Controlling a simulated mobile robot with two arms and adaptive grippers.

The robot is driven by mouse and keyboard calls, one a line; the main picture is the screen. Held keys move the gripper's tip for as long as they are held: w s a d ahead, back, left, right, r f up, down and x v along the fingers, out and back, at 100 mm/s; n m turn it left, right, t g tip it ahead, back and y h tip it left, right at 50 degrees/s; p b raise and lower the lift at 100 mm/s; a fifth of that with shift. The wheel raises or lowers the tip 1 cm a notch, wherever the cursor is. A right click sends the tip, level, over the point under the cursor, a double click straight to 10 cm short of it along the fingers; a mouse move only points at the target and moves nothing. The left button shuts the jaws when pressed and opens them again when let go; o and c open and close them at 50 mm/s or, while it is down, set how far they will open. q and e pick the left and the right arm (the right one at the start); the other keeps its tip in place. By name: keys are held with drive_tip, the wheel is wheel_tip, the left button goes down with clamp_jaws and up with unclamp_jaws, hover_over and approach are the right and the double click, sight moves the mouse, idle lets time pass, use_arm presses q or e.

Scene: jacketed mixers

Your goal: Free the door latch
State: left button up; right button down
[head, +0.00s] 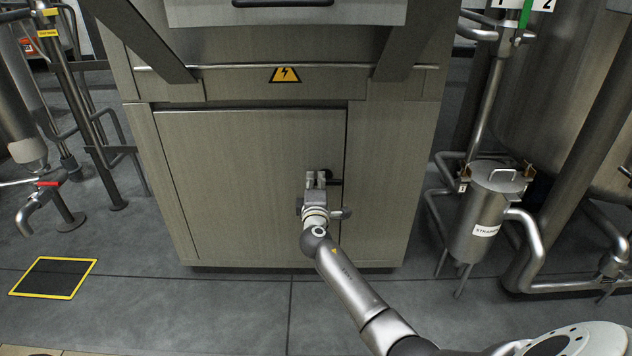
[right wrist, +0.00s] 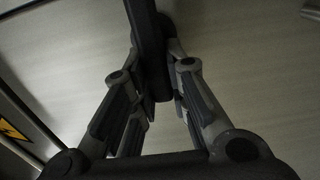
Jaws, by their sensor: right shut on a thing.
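The cabinet door (head: 237,180) is a flat metal panel, and it looks closed in its frame. A dark latch handle (head: 336,182) sits near the door's right edge. It shows in the right wrist view as a dark bar (right wrist: 151,45) running down between the fingers. My right gripper (head: 316,180) is at the latch, with its fingers (right wrist: 158,98) shut on that dark bar. The gripper hides part of the latch in the head view. My left gripper is not in view.
A yellow electrical warning sign (head: 285,75) is on the cabinet above the door. A strainer pot (head: 480,215) with pipes stands to the right. Pipes and a red-handled valve (head: 47,184) stand at the left. The floor before the door is clear.

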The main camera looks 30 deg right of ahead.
idle(0.3)
drive_tip(key=c, duration=1.6)
unclamp_jaws()
drive_tip(key=shift+o, duration=1.1)
drive_tip(key=shift+f, duration=0.1)
drive_tip(key=v, duration=1.2)
